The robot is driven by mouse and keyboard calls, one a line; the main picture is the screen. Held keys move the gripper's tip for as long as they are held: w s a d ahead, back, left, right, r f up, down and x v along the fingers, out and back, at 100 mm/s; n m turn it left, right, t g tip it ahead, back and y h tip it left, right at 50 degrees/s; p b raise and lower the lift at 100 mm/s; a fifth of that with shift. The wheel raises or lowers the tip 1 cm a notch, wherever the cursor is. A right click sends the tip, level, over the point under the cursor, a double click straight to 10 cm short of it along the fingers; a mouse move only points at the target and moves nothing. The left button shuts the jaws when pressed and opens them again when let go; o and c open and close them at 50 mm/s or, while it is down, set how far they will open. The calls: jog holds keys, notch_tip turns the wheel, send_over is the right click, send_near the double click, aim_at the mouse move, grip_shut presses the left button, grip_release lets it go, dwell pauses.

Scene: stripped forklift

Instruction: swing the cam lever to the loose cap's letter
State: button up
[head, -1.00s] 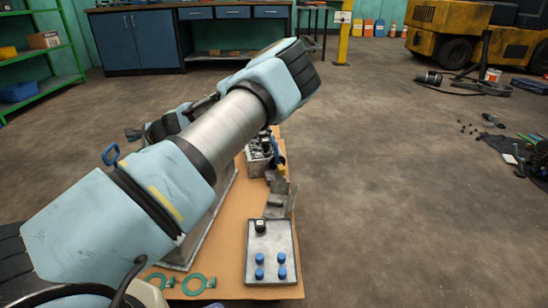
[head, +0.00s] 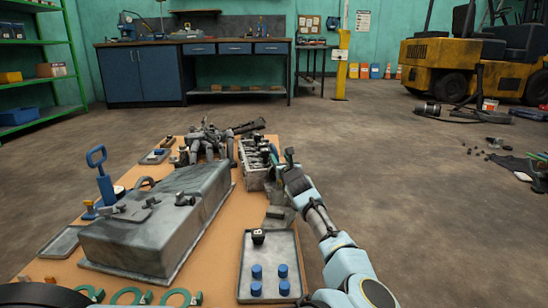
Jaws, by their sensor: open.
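In the head view, a dark cap (head: 258,237) with a pale mark that looks like the letter B sits at the back of a grey tray (head: 246,292). Several blue caps (head: 256,271) stand in front of it. My gripper (head: 288,162) is beyond the tray, at the right side of a grey metal block (head: 252,178). Its jaws are small and partly hidden; they are open, and I see nothing held. I cannot make out the cam lever for certain; it may be among the dark parts around the block. Letters beside it are too small to read.
A large grey metal cover (head: 160,235) fills the left of the table (head: 222,225). A blue upright handle (head: 97,158) stands behind it at the left. Green rings (head: 130,296) lie at the front edge. Dark mechanical parts (head: 212,140) crowd the back.

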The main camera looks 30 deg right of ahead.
aim_at(276, 151)
jog(key=b+x, duration=0.5)
jog(key=x, duration=0.4)
jog(key=shift+f, duration=0.2)
jog(key=shift+w+d+r+b, duration=0.1)
jog(key=shift+w+b, duration=0.05)
jog(key=shift+w, duration=0.25)
jog(key=shift+w+d+r+b, duration=0.1)
jog(key=shift+w+d+b, duration=0.05)
jog(key=shift+w, duration=0.25)
grip_shut()
dwell(0.4)
